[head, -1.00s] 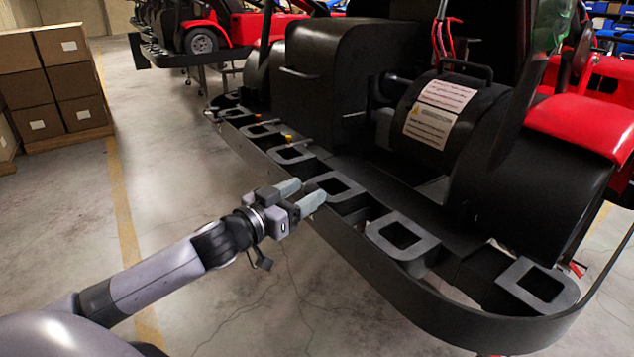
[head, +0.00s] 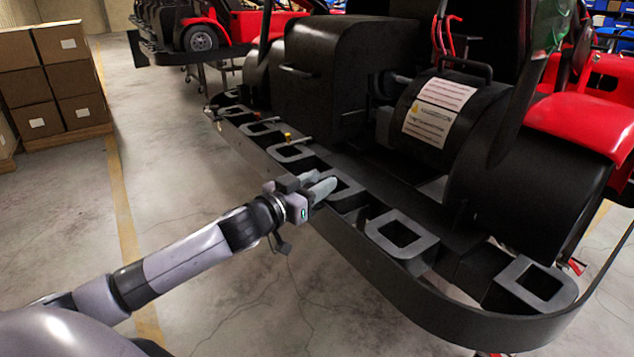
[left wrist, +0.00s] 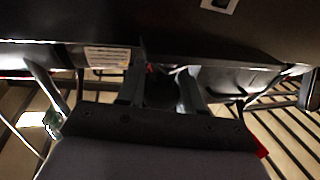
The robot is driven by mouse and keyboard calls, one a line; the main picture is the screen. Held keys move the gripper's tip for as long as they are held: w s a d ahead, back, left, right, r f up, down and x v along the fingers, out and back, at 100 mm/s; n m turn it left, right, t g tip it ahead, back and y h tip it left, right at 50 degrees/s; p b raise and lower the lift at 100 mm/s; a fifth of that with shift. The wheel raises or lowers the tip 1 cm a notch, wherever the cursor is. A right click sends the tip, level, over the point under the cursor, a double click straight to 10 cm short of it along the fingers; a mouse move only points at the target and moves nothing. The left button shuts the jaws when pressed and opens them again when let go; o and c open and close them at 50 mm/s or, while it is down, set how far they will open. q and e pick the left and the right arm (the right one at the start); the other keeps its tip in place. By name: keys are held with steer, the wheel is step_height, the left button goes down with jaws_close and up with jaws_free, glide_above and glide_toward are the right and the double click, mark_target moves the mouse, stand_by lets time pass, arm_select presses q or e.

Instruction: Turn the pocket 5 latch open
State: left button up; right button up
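A row of grey square pocket frames runs along the black bumper rim (head: 370,262) of the kart stand. One frame (head: 352,195) lies right at my left gripper (head: 328,183), which partly covers it. Other frames are to the right (head: 402,235) and farther back (head: 290,152). Small latch knobs with yellowish tips (head: 288,137) show by the farther pockets. No pocket numbers are readable, and any latch at the gripper is hidden. In the left wrist view, the two fingers (left wrist: 162,78) stand apart beneath a dark surface; I cannot make out anything held. My right gripper is not in view.
The kart's black drum with a warning label (head: 430,120) and a black box housing (head: 330,90) rise behind the rim. Cardboard boxes (head: 50,80) are stacked at the far left. The concrete floor left of the rim is clear.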

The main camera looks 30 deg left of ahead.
arm_select(q)
steer(key=shift+r, duration=0.15)
steer(key=shift+c, duration=1)
